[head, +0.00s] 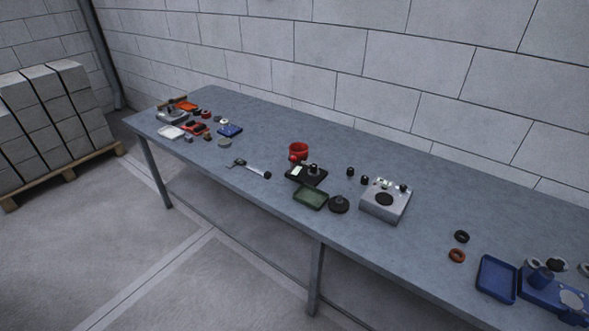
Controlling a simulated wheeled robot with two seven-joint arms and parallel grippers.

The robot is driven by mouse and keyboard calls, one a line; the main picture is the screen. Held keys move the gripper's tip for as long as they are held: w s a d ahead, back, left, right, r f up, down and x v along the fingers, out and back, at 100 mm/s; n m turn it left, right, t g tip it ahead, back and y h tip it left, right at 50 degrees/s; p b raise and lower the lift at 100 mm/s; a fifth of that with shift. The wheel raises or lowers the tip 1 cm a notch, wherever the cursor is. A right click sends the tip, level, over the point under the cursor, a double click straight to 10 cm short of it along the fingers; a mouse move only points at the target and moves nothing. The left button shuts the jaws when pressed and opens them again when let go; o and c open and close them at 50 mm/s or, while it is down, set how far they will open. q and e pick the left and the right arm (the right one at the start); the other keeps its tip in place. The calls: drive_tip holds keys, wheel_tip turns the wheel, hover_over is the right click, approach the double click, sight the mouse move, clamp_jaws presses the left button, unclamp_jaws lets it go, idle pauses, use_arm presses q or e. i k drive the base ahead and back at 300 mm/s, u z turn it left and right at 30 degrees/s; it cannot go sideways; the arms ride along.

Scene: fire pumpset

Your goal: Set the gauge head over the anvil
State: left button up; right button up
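Neither of my grippers shows in the head view. A small black device (307,176) with a pale display and a dark knob-like part on top stands at the middle of the bench. It may be the gauge with its anvil, but it is too small to tell the head from the anvil, or whether one is over the other. A grey box (386,207) with a black disc on top, a small greenish display and knobs stands to its right. A caliper-like tool (251,169) lies to the left of the black device.
The long grey bench (270,213) runs along a block wall. A red cup (298,152), green tray (310,196) and black round part (339,204) crowd the middle. A blue tray (497,279) and blue fixture (548,290) are at right. Several small parts sit far left.

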sight(296, 172)
drive_tip(key=u, duration=0.55)
drive_tip(key=k, duration=0.65)
drive_tip(key=u, duration=0.55)
drive_tip(key=i, duration=0.9)
drive_tip(key=z, duration=0.95)
drive_tip(key=i, duration=0.85)
drive_tip(key=z, duration=0.85)
